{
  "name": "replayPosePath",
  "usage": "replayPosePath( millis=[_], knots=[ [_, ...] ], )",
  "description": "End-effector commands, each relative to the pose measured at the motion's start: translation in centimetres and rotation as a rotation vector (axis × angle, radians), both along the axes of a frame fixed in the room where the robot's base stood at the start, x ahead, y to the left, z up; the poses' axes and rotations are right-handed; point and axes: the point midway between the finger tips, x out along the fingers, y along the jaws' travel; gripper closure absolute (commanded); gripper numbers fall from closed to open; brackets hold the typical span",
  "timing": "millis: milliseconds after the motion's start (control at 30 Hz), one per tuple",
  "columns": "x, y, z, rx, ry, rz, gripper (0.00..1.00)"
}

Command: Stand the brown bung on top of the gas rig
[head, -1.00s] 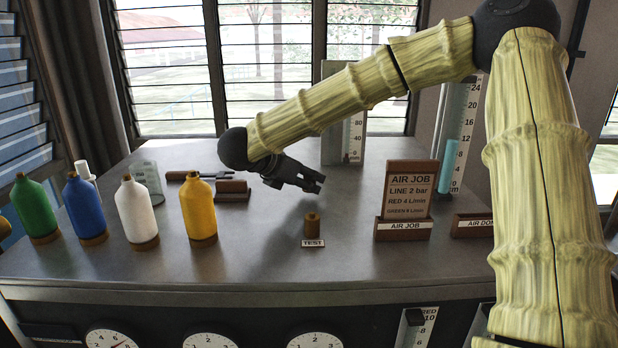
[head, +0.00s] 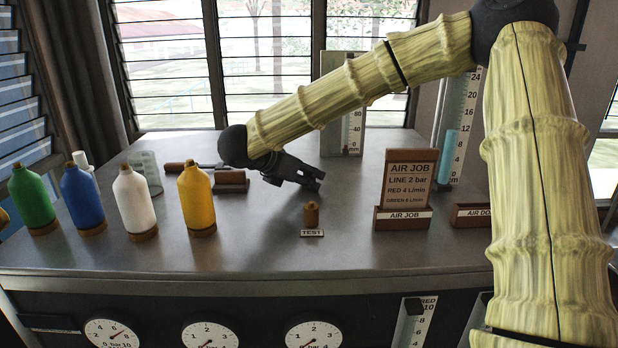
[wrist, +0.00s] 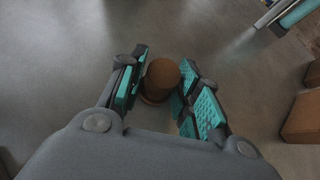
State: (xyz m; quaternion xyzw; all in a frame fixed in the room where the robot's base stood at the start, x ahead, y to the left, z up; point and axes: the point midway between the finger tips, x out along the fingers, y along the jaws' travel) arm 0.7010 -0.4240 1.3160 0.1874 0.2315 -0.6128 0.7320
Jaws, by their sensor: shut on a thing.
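The brown bung (wrist: 162,76) shows in the wrist view as a short round brown piece with a wider, darker lower end, between the teal finger pads. My gripper (wrist: 160,88) is shut on it. In the head view my gripper (head: 316,180) hangs above the grey top, pointing right and down; its fingers hide the bung there. The gas rig appears to be the grey bench (head: 265,248) with round gauges in its front. A brown cylinder (head: 311,214) with a TEST label stands on that top, below my gripper and apart from it.
Green, blue, white and yellow bottles (head: 195,203) stand at the left. A brown AIR JOB sign (head: 408,180) stands right of the TEST label (head: 312,233). A tall scale (head: 459,125) rises behind it. The front middle of the top is mostly clear.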

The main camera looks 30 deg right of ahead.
Motion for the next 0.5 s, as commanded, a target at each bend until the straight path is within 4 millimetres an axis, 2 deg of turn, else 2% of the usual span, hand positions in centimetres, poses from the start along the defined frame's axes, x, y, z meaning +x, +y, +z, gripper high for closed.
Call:
replayPosePath(
  millis=[233,267,300,367,500],
  knots=[
    [-0.02,0.00,-0.37,0.002,0.003,0.000,1.00],
    [-0.03,0.00,-0.41,0.002,0.003,0.000,0.61],
    [-0.04,0.00,-0.43,0.001,0.003,0.001,0.54],
    [-0.04,0.01,-0.46,0.002,0.004,0.001,0.45],
    [-0.02,0.05,-0.48,0.002,0.004,0.001,0.45]
  ],
)
